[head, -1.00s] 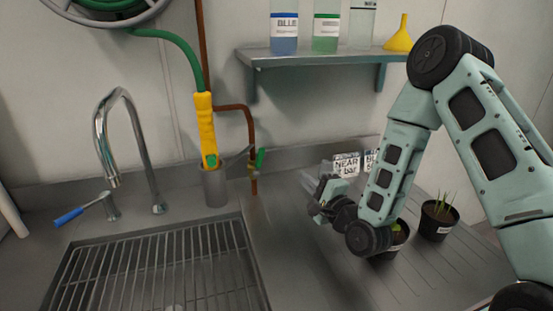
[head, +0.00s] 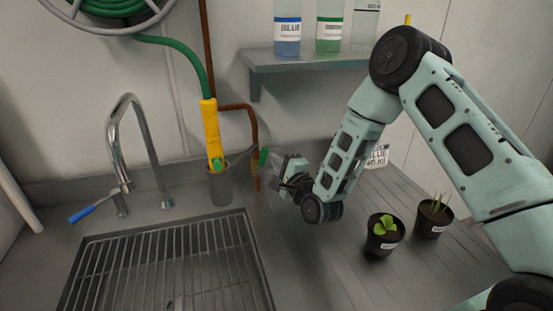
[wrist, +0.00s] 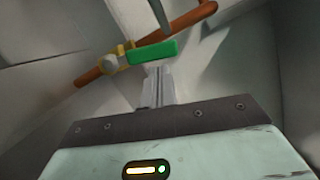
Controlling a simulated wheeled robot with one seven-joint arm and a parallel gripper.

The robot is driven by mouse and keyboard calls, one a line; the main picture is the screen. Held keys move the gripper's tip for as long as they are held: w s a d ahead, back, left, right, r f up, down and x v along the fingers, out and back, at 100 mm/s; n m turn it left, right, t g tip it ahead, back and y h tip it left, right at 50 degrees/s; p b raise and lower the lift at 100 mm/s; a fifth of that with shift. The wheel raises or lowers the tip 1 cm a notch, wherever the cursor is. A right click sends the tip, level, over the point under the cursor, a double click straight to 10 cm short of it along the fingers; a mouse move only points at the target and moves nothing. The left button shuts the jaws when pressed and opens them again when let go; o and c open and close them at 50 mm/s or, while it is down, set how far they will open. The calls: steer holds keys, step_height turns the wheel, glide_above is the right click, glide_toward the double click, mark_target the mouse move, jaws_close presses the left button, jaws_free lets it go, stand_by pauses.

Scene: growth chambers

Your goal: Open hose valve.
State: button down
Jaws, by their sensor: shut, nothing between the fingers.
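The hose valve has a green handle (head: 263,157) and sits on the copper pipe (head: 253,128) at the wall, right of the sink. In the wrist view the green handle (wrist: 153,52) lies roughly along the pipe, beside the brass valve body (wrist: 113,61). My gripper (head: 272,161) is just right of the handle in the head view. Its fingers (wrist: 157,74) are shut and empty, with their tips right at the handle's lower edge in the wrist view. I cannot tell whether they touch it. The green hose (head: 180,45) runs from the reel to a yellow nozzle (head: 210,130).
The nozzle stands in a grey holder (head: 220,187) left of the valve. A tap (head: 125,150) and a sink grate (head: 165,265) are farther left. Potted seedlings (head: 384,236) (head: 433,217) stand on the right counter. A shelf (head: 300,59) with bottles hangs above.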

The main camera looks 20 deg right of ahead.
steer(key=a+n+b, duration=0.1)
steer(key=r+n+g+b, duration=0.1)
steer(key=n, duration=0.1)
steer(key=shift+a, duration=0.35)
stand_by(0.4)
